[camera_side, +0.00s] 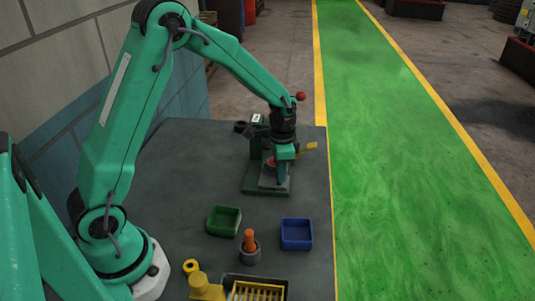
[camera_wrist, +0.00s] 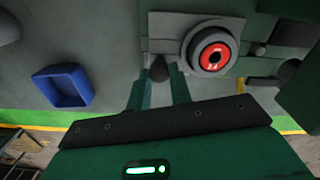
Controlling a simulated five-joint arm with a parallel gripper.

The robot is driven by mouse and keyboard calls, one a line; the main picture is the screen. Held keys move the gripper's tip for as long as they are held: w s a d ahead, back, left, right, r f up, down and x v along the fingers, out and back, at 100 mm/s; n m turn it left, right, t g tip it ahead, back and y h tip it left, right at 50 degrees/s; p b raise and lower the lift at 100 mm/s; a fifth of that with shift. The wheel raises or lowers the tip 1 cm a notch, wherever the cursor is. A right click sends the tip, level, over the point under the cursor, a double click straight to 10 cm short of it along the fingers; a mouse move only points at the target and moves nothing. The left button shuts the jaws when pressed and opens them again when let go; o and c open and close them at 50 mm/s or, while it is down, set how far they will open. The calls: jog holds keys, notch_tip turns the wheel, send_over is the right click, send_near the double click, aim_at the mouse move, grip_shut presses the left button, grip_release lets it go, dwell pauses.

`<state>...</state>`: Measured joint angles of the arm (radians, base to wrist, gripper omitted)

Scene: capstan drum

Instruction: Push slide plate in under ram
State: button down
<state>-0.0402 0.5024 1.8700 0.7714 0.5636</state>
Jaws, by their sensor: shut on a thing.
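The slide plate (camera_wrist: 168,24) is a grey plate at the top middle of the wrist view. A red disc (camera_wrist: 213,56) sits in a round grey holder on it and also shows in the side view (camera_side: 270,163). My gripper (camera_wrist: 158,78) is closed on the plate's dark knob (camera_wrist: 160,68), at the near edge of the plate. In the side view my gripper (camera_side: 281,178) is low at the front of the green press (camera_side: 254,150). The ram cannot be made out clearly; my wrist covers part of the press. The disc appears forward of the press column.
A blue tray (camera_side: 297,234) and a green tray (camera_side: 224,221) stand in front of the press. An orange peg in a grey holder (camera_side: 249,250) and a yellow grate (camera_side: 258,291) are nearer. A yellow piece (camera_side: 306,147) sticks out right of the press, near the bench edge.

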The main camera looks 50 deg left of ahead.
jog(key=shift+w+a, duration=1.3)
jog(key=shift+w, duration=0.05)
jog(key=c, duration=1.3)
grip_release()
jog(key=shift+o, duration=0.2)
jog(key=shift+r, duration=0.1)
notch_tip(320, 180, up, 8)
